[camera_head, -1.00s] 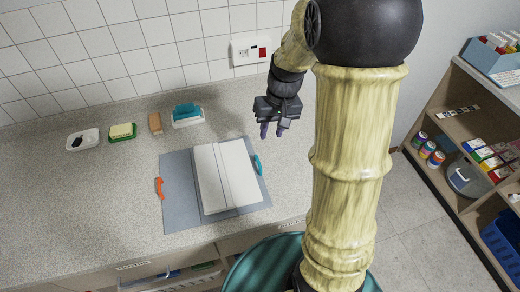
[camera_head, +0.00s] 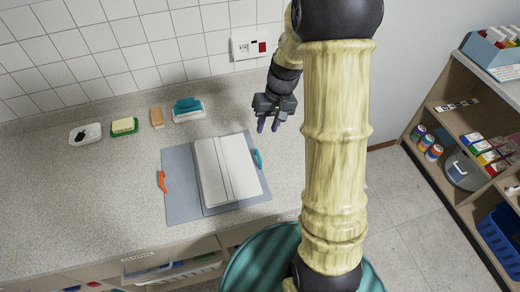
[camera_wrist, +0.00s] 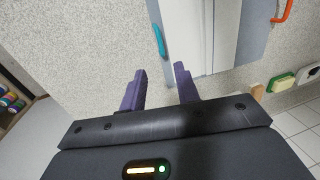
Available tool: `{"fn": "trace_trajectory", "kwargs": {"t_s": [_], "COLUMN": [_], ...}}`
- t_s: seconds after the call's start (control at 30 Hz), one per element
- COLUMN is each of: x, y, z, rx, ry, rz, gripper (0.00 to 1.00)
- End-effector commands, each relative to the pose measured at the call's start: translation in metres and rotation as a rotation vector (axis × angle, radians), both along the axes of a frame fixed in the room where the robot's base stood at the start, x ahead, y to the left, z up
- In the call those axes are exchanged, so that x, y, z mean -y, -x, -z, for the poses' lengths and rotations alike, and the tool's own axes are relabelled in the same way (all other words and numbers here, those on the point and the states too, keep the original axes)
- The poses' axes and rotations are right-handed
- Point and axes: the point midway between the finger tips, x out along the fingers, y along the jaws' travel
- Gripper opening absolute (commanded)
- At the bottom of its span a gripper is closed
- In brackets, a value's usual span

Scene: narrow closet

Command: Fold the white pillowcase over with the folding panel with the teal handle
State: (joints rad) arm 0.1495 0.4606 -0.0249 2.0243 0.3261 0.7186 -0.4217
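The white pillowcase (camera_head: 213,176) lies flat on the grey folding board (camera_head: 182,184) on the counter, with a lengthwise line down it. The teal handle (camera_head: 258,159) is on the board's right edge; it also shows in the wrist view (camera_wrist: 159,41), ahead of my fingers. An orange handle (camera_head: 162,181) is on the left edge. My gripper (camera_head: 268,126) hangs above the counter, behind and right of the board. In the wrist view my gripper (camera_wrist: 160,82) has its two purple fingers apart with nothing between them, and it does not touch the teal handle.
A white dish (camera_head: 86,134), a yellow sponge on a green tray (camera_head: 125,127), a tan block (camera_head: 157,117) and a teal brush (camera_head: 188,108) line the back of the counter. A wall socket (camera_head: 250,44) is behind. Shelves (camera_head: 450,120) stand at right.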

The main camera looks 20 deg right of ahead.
Motion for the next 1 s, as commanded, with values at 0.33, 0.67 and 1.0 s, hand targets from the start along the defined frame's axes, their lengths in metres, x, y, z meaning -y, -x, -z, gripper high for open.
{"fn": "trace_trajectory", "kwargs": {"t_s": [0.33, 0.67, 1.0], "x": [-0.013, -0.022, -0.025], "y": [0.001, 0.001, 0.0], "z": [0.06, 0.109, 0.121], "rx": [-0.005, -0.003, 0.001], "ry": [-0.001, 0.0, 0.0], "rz": [0.0, 0.0, 0.001], "gripper": [0.32, 0.32, 0.32]}}
